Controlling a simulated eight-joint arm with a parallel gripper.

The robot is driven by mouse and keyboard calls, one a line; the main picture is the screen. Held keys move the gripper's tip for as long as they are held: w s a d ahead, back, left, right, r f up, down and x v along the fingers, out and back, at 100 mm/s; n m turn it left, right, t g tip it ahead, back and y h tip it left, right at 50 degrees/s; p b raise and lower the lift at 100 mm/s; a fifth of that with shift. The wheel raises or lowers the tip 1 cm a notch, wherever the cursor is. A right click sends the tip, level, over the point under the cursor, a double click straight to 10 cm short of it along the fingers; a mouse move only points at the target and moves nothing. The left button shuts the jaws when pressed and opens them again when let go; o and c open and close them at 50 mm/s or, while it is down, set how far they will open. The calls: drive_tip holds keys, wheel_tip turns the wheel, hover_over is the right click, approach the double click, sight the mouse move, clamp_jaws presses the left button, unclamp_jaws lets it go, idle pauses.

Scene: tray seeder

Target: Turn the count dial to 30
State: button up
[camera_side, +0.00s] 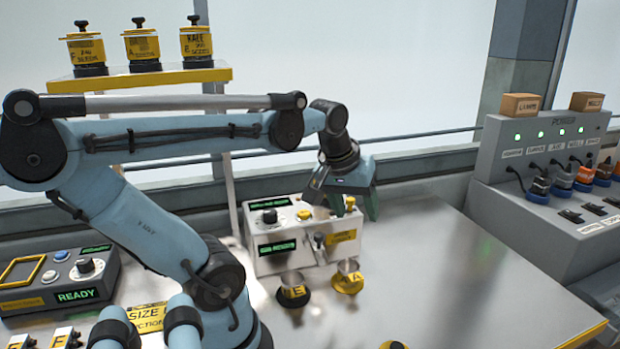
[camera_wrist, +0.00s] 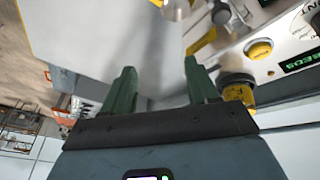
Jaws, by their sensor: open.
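A black dial (camera_side: 270,216) sits on the upper left of a metal box, beside a small green display (camera_side: 269,204). Another dial (camera_side: 86,266), black with a pale ring, is on the dark panel at the left, above a READY display (camera_side: 76,296). I cannot read which one is the count dial or where either points. My gripper (camera_side: 355,208) is open and empty, over the right end of the metal box (camera_side: 285,235), apart from both dials. In the wrist view my open green fingers (camera_wrist: 160,70) have nothing between them.
A yellow button (camera_side: 304,215) and a small lever (camera_side: 318,240) are on the box. A grey power console (camera_side: 545,215) with cables stands at right. The metal table (camera_side: 450,285) has free room at front right.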

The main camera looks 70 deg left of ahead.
drive_tip(key=s+a+r+n+g, duration=0.35)
drive_tip(key=s+a+n, duration=0.25)
drive_tip(key=a+n, duration=0.3)
wheel_tip(320, 180, up, 4)
drive_tip(key=n+h, duration=0.2)
drive_tip(key=n, duration=0.6)
hover_over(270, 211)
drive_tip(key=shift+g, duration=0.35)
wheel_tip(270, 211, down, 12)
drive_tip(key=shift+d, duration=0.1)
drive_tip(key=c, duration=1)
drive_tip(key=shift+m, duration=0.3)
drive_tip(key=shift+c, duration=0.2)
